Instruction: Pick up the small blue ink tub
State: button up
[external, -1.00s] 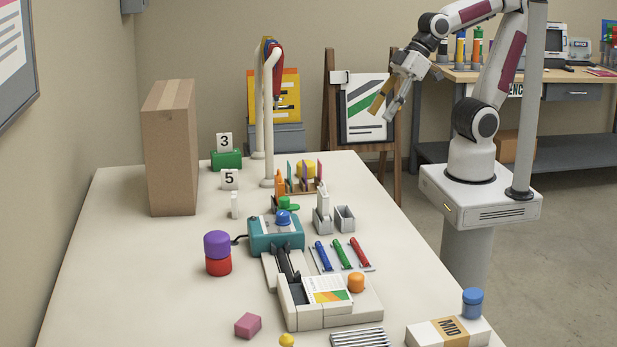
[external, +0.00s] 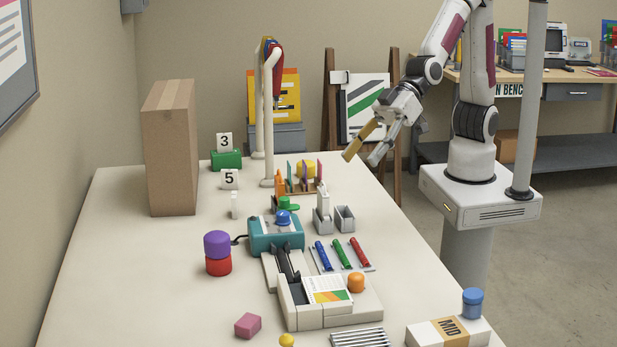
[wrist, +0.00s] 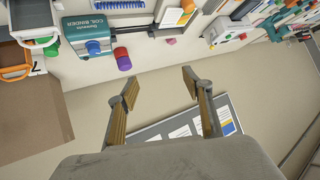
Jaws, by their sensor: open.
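A small blue tub (external: 472,303) with a round lid stands upright on a white box marked MID (external: 448,332), at the front right of the table in the external view. I cannot pick it out for certain in the wrist view. My gripper (external: 361,160) is open and empty, above the far right edge of the table and well away from the blue tub. In the wrist view its two fingers (wrist: 158,82) are spread apart with nothing between them.
A purple tub (external: 217,244) sits on a red one (external: 218,265). A teal coil binder (external: 276,236) with a blue knob stands mid-table. Front-left table is mostly clear.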

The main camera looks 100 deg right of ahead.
jog(key=a+f+n+y, duration=0.1)
jog(key=a+f, duration=0.3)
jog(key=a, duration=0.7)
jog(key=n+t+y, duration=0.3)
jog(key=n+y, duration=0.1)
jog(key=y, duration=0.1)
send_near(473, 301)
jog(key=shift+w+d+f, duration=0.15)
jog(key=shift+w+f, duration=0.15)
jog(key=shift+f, duration=0.45)
jog(key=shift+w, duration=0.1)
jog(key=shift+x, duration=1.25)
jog(key=shift+x, duration=2.6)
